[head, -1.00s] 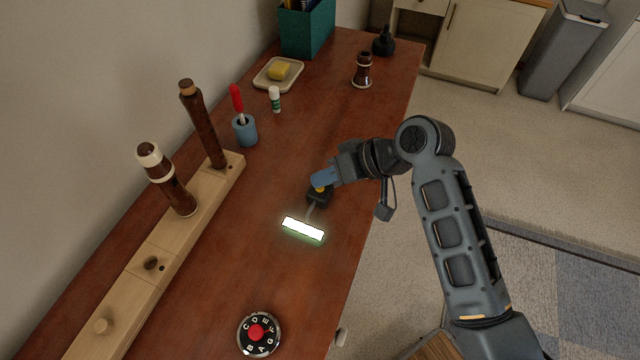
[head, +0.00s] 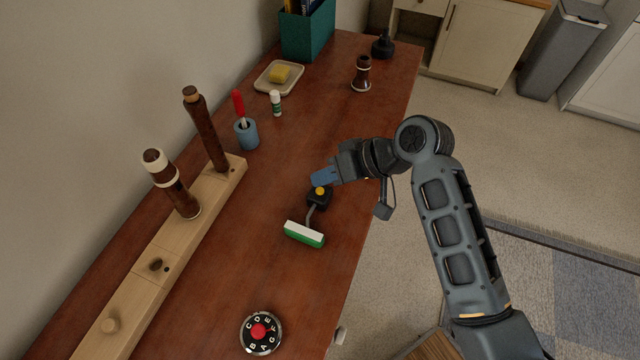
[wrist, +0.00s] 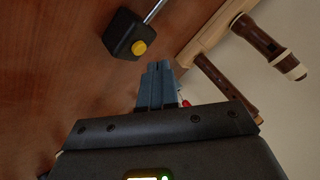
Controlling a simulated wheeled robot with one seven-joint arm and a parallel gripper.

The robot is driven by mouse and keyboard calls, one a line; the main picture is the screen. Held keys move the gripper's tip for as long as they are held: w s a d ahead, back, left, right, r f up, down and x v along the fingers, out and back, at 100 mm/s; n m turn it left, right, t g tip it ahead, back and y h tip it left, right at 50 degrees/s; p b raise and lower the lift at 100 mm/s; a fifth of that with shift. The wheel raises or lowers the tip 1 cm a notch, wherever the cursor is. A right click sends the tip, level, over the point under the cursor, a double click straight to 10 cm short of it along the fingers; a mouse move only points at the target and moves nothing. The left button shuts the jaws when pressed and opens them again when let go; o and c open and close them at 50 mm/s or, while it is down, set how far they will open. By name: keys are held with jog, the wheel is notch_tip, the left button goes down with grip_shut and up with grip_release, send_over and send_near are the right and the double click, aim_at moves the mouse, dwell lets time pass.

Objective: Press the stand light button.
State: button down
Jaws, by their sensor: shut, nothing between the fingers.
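The stand light has a black base (head: 319,197), a short neck and a green and white lamp head (head: 304,234), and it stands on the piano top. The lamp head is unlit. Its round yellow button (head: 320,190) is on the base and also shows in the wrist view (wrist: 139,47). My gripper (head: 322,177) is shut and empty, with its blue-grey fingertips just behind the button in the head view. In the wrist view the fingertips (wrist: 158,66) are close below and right of the button, with a small gap in the picture.
The brown piano top (head: 260,200) is clear around the light. A wooden rack (head: 140,280) with dark recorder pieces runs along the left. A red-centred dial (head: 260,332) is near the front. A blue cup (head: 246,133) and a soap dish (head: 279,77) stand farther back.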

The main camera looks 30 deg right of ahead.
notch_tip(320, 180, up, 6)
jog(key=p, duration=0.5)
jog(key=shift+p, duration=0.35)
dwell(0.4)
